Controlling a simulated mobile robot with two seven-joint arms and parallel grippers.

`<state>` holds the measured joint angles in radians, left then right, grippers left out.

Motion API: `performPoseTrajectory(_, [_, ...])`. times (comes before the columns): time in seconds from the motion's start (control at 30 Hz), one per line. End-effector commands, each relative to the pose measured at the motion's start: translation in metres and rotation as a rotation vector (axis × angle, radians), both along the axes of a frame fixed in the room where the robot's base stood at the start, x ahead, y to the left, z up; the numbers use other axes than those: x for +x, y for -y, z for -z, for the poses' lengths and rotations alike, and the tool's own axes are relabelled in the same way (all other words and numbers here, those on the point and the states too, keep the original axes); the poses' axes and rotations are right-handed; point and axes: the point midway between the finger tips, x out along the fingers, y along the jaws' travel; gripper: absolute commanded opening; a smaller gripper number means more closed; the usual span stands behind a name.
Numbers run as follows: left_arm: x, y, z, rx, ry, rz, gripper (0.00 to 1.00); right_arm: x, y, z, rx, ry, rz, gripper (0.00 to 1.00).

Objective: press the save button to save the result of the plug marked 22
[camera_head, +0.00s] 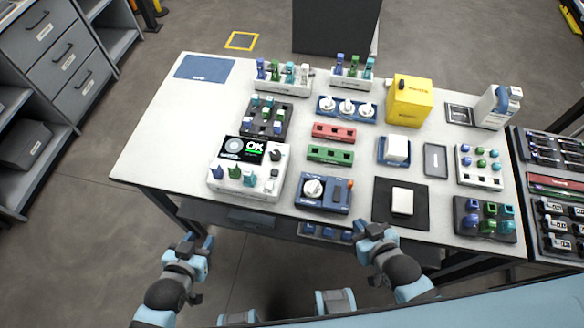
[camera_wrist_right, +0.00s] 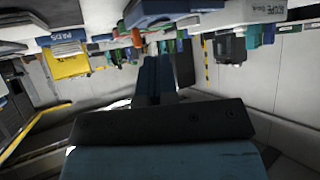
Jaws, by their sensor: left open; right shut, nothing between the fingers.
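A white tester (camera_head: 278,172) stands at the left front of the table. Its dark screen (camera_head: 243,149) shows a round grey image and a green-white "OK". A dark knob or button is at the screen's right; I cannot tell which control is the save button. A blue plug (camera_head: 217,171) and green plugs (camera_head: 235,172) stand at its front; their numbers are too small to read. My left gripper (camera_head: 199,243) is open and empty, off the table's front edge, below the tester. My right gripper (camera_head: 366,231) is shut and empty by the front edge; its fingers (camera_wrist_right: 155,72) fill the wrist view's middle.
A blue device with a white dial (camera_head: 333,203) stands right of the tester. A black mat (camera_head: 416,214) with a white block lies further right. Racks of plugs (camera_head: 262,128) stand behind the tester. A yellow box (camera_head: 410,102) is at the back.

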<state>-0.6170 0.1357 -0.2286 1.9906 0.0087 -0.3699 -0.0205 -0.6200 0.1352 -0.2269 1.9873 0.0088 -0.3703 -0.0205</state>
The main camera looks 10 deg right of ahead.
Motion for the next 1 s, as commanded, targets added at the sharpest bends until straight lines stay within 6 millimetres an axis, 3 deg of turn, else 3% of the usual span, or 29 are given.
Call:
performPoseTrajectory(0.3, [-0.002, -0.001, 0.002, 0.002, -0.006, -0.002, 0.43, 0.004, -0.003, -0.004, 0.016, 0.003, 0.002, 0.0])
performPoseTrajectory(0.43, [-0.002, -0.002, -0.002, 0.003, -0.007, -0.003, 0.43, 0.023, -0.019, -0.008, 0.145, -0.039, 0.05, 0.0])
performPoseTrajectory(0.57, [-0.002, -0.002, -0.008, 0.004, -0.004, -0.004, 0.43, 0.059, -0.054, -0.019, 0.423, -0.16, 0.155, 0.0])
performPoseTrajectory(0.8, [-0.001, -0.005, -0.022, 0.006, 0.003, -0.009, 0.43, 0.13, -0.133, -0.053, 0.967, -0.551, 0.442, 0.0])
performPoseTrajectory(1.0, [0.0, -0.006, -0.03, 0.008, 0.004, -0.012, 0.43, 0.17, -0.177, -0.082, 1.221, -0.856, 0.732, 0.0])
